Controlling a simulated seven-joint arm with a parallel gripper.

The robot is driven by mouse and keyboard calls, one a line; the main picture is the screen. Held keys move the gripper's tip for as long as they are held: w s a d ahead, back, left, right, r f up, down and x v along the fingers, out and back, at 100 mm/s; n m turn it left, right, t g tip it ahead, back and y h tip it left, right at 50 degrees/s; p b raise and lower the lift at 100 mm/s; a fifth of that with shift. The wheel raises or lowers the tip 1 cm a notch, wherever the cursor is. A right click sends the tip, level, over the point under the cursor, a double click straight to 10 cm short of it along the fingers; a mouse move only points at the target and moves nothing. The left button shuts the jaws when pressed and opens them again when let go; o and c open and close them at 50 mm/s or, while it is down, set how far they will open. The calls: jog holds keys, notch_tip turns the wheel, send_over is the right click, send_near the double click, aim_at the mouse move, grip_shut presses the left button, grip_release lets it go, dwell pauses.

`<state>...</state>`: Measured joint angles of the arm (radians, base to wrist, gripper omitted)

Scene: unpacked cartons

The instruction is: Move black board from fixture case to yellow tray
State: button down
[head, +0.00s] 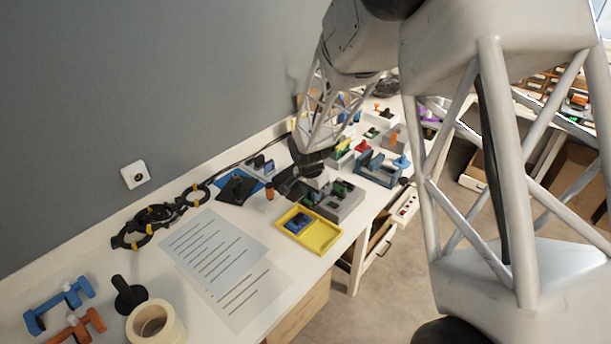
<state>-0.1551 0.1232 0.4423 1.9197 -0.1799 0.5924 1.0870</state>
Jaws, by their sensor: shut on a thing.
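My gripper (288,183) is over the table beside the grey fixture case and just behind the yellow tray. It is shut on a small dark thing, apparently the black board, whose outline merges with the dark gripper parts. The grey fixture case (347,209) holds small green and dark pieces, and my gripper partly hides its far side. The yellow tray (324,243) lies flat in front of the case, near the table's front edge. A small blue piece (298,222) lies in the tray's left part.
Paper sheets (213,250) lie left of the tray. A blue mat with a black knobbed piece (237,187) is behind left. A small orange-topped piece (269,191) stands near my gripper. Blue holders (378,172) and other cartons crowd the right. A tape roll (155,323) is front left.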

send_over(321, 236)
jog(key=shift+s+a+f, duration=0.2)
jog(key=shift+s+f, duration=0.05)
jog(key=shift+f, duration=0.35)
jog(key=shift+f, duration=0.25)
jog(key=shift+f, duration=2.05)
jog(key=shift+f, duration=1.5)
jog(key=c, duration=0.9)
grip_release()
jog(key=shift+c, duration=0.2)
jog(key=shift+s+a+r, duration=0.1)
jog(key=shift+a+r, duration=0.05)
jog(key=shift+r, duration=1.4)
jog(key=shift+s+a+r, duration=0.1)
jog(key=shift+a+r, duration=0.05)
jog(key=shift+r, duration=1.35)
jog(key=shift+s+r, duration=0.15)
jog(key=shift+r, duration=0.65)
